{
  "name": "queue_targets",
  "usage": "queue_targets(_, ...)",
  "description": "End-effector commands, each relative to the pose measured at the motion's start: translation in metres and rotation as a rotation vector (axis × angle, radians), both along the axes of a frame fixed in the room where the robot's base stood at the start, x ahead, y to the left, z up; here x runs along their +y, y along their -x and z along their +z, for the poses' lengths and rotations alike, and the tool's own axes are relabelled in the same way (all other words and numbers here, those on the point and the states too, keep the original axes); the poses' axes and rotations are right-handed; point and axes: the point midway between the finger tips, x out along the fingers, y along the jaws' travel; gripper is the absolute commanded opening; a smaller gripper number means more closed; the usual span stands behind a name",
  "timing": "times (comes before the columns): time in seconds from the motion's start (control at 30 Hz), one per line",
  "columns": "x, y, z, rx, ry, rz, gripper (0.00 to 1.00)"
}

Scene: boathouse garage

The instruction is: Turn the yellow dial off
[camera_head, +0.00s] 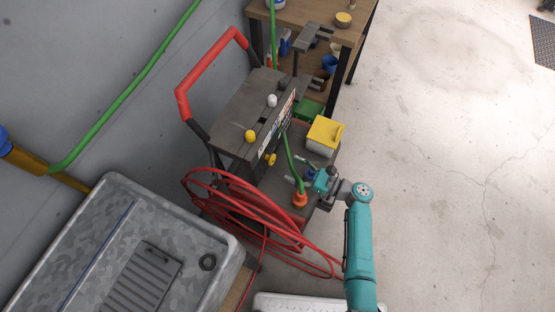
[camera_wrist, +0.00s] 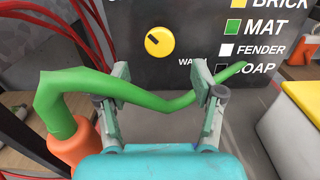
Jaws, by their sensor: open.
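The yellow dial (camera_wrist: 159,42) is on the dark front panel of the cart, with a small dark mark on its face. In the head view the dial (camera_head: 271,160) shows low on that panel. My gripper (camera_wrist: 160,76) is open and empty, facing the panel. The dial appears just beyond and above the gap between the fingertips, with no visible contact. In the head view my gripper (camera_head: 300,171) is to the right of the dial. A green hose (camera_wrist: 150,99) crosses the finger area; I cannot tell whether it touches the fingers.
An orange fitting (camera_wrist: 75,142) holds the hose at left. The panel carries a printed list with coloured squares. Red hose coils (camera_head: 240,200) and a metal basin (camera_head: 75,250) lie left. Floor at right is clear.

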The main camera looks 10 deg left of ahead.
Motion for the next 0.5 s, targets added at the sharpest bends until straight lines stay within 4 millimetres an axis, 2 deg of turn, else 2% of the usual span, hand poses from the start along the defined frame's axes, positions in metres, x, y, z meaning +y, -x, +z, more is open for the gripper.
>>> queue_targets(0.3, 0.042, -0.015, 0.001, -0.003, 0.001, 0.003, 0.67)
queue_targets(0.5, 0.061, -0.021, 0.000, -0.002, 0.000, 0.002, 0.67)
